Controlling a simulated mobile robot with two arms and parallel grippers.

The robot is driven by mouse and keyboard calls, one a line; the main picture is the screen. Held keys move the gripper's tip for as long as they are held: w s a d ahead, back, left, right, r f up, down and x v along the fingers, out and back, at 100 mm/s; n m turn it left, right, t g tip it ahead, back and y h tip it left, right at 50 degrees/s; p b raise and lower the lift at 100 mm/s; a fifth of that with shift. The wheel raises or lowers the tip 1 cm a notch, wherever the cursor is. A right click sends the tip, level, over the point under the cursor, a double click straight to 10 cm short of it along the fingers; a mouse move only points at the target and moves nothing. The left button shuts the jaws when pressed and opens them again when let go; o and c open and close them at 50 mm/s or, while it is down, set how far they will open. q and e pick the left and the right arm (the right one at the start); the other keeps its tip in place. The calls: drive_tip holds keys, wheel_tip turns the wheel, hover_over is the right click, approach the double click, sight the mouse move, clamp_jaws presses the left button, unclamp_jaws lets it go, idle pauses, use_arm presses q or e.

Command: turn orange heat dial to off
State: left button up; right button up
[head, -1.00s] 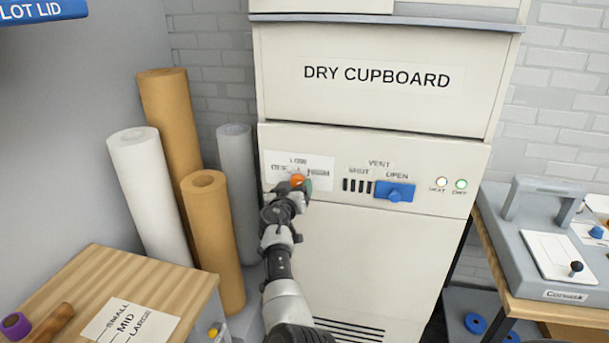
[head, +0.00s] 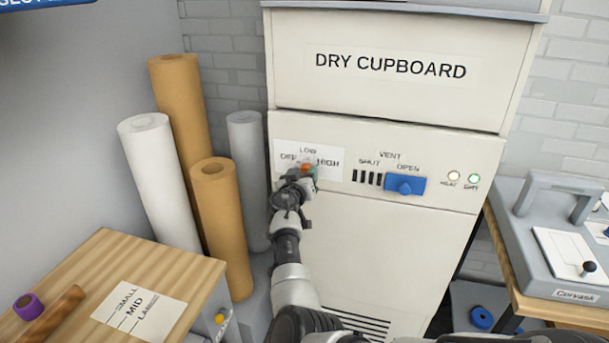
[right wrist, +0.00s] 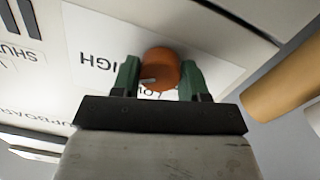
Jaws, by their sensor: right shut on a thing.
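My left gripper is not in view.
A blue vent slider (head: 405,186) is right of the dial, near OPEN, with two small lamps (head: 464,178) beyond. Paper rolls (head: 222,225) stand left of the cupboard. A wooden bench (head: 95,270) is at lower left, a grey machine (head: 555,235) at right.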

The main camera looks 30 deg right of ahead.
drive_tip(key=n+p, duration=0.2)
drive_tip(key=n, duration=2.2)
drive_tip(key=shift+d+t, duration=0.1)
drive_tip(key=shift+t, duration=0.2)
drive_tip(key=shift+n, duration=0.3)
drive_tip(key=o, duration=0.9)
